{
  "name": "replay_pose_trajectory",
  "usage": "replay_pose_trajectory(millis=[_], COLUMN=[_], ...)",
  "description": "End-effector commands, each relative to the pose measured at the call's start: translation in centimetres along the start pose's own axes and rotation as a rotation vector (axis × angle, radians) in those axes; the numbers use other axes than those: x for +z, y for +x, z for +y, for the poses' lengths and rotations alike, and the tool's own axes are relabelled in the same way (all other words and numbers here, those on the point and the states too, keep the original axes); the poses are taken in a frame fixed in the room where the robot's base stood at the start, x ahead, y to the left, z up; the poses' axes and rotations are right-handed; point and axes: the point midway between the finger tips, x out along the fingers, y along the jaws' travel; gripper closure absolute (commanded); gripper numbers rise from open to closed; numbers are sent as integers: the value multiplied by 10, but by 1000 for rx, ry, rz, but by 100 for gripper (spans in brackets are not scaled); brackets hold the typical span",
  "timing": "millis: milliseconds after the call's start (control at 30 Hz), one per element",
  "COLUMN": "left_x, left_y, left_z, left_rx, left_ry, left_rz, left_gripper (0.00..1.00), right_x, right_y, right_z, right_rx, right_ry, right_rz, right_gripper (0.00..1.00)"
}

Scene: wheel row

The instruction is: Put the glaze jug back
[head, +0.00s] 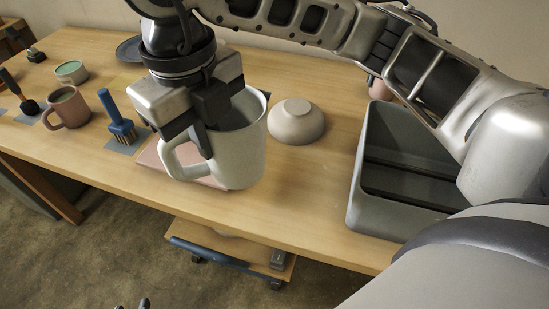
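The glaze jug, a white jug (243,155) with a handle on its left side, is upright in the middle of the head view. My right gripper (212,130) comes down over its rim on the handle side and is shut on it. The jug overlaps a flat pink mat (150,156) on the table. Whether its base touches the mat or hangs above it is hard to tell. Small dark parts (133,305) at the bottom edge may be the tips of my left gripper, mostly cut off.
A blue-handled brush (116,120), pink mug (68,108), green-topped bowl (71,72) and dark brush (22,98) stand left. A low cart (235,250) is below.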

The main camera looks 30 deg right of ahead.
Motion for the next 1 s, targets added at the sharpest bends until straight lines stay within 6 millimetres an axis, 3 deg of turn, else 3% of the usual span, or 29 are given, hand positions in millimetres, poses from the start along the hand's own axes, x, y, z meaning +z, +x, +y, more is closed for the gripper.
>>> replay_pose_trajectory(millis=[200,400,733,900,1000], left_x=[7,10,6,5,4], left_y=[1,3,2,2,2], left_z=[0,0,0,0,0], left_rx=[-2,0,0,1,1], left_ry=[2,-2,-2,-2,-2], left_rz=[-17,-18,-9,-6,-4], left_gripper=[64,64,64,64,64], right_x=[-14,-20,-23,-23,-22], right_y=[30,64,86,112,115], right_z=[-52,-76,-93,-90,-90], right_rx=[0,-1,-2,0,1], right_ry=[5,1,0,-2,-3], right_rz=[4,2,0,0,-3], right_gripper=[100,100,100,100,100])
